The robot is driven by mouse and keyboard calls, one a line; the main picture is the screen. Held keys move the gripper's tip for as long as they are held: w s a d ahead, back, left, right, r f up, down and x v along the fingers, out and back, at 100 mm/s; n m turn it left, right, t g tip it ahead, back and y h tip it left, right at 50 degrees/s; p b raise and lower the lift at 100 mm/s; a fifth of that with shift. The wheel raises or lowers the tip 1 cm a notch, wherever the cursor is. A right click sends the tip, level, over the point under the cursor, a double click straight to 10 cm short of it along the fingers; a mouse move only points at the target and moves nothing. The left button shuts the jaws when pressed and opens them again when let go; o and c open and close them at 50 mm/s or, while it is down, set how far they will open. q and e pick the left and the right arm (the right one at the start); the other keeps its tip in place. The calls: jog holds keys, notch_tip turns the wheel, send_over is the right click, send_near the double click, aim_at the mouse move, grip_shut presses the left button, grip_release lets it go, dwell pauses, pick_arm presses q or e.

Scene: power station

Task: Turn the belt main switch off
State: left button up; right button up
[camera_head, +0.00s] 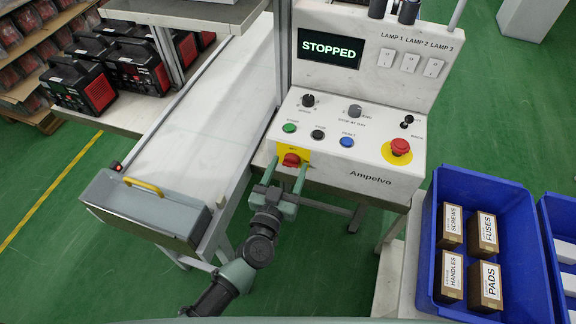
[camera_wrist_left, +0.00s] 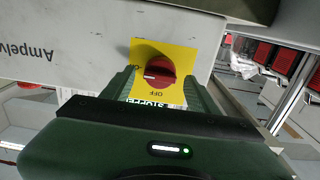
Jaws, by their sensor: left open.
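The belt main switch (camera_head: 291,160) is a red rotary knob on a yellow plate on the front of the white control console (camera_head: 350,140). In the left wrist view the red knob (camera_wrist_left: 160,72) shows close up, with "OFF" printed on the yellow plate beside it. My left gripper (camera_head: 286,177) is open, with one finger on each side just in front of the knob. In the left wrist view its green fingers (camera_wrist_left: 158,88) flank the lower part of the plate. Contact with the knob cannot be told. The console display (camera_head: 329,49) reads "STOPPED". My right gripper is not in view.
The console top has green (camera_head: 289,128), black and blue buttons and a red emergency button (camera_head: 400,146). A white conveyor (camera_head: 200,130) runs along the left. A blue crate (camera_head: 495,180) with several labelled boxes stands at the right.

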pick_arm(q)
jog(key=shift+w+d, duration=0.1)
jog(key=shift+w, duration=0.2)
grip_shut()
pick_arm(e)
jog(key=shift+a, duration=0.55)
